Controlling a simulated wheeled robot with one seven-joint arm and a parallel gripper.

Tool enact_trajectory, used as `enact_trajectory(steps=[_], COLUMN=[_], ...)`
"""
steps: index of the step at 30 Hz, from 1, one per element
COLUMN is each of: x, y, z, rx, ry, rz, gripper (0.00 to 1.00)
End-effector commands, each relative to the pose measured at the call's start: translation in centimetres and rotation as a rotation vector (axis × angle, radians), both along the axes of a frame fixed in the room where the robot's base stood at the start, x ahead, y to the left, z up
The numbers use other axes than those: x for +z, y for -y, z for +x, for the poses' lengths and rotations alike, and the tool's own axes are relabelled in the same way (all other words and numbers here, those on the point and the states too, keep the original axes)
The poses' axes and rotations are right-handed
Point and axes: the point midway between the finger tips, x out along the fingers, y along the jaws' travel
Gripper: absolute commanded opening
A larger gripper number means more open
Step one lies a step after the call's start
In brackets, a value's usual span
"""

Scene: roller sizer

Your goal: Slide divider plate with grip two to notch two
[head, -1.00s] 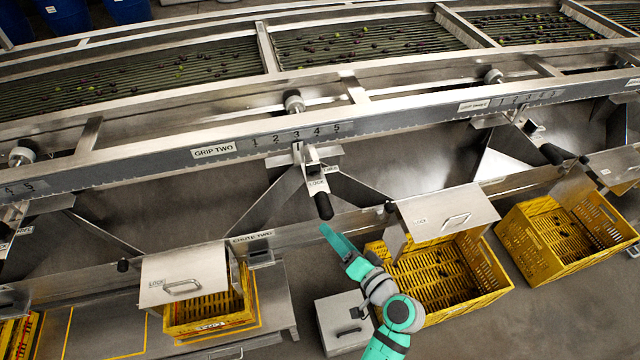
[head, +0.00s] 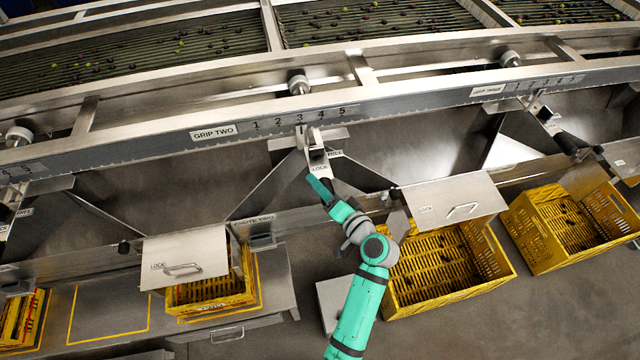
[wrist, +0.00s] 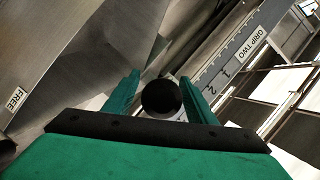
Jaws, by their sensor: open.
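The grip two divider plate (head: 273,183) hangs under the steel rail, below the GRIP TWO label (head: 214,132). Its clamp (head: 315,143) sits at about 3 on the number scale (head: 299,118). A LOCK label (head: 319,169) and a FREE label (head: 335,154) are beside the clamp's handle. My gripper (head: 317,184) is at the lower end of this handle and hides its black knob in the head view. In the wrist view the round black knob (wrist: 161,97) lies between the open fingers of my gripper (wrist: 159,77). I cannot tell whether they touch it.
Yellow crates (head: 440,270) stand below the chutes, with a steel flap (head: 450,203) just right of my arm. The chute two wall (head: 290,225) runs close below the handle. Another clamp handle (head: 560,135) is further right on the rail.

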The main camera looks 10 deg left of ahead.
Motion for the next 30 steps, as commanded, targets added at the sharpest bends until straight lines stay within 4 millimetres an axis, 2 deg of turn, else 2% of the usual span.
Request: enact_trajectory(steps=[5, 13, 14, 20, 30], x=[-0.21, -0.26, -0.26, -0.26, -0.27], y=[-0.75, -0.82, -0.82, -0.79, -0.33], z=[0.77, 0.85, 0.85, 0.85, 0.7], rx=[0.001, 0.0, 0.0, 0.0, -0.021], ry=[0.001, 0.0, 0.0, 0.0, 0.0], rz=[0.001, 0.0, 0.0, 0.0, 0.0], gripper=[0.51, 0.51, 0.49, 0.01, 0.0])
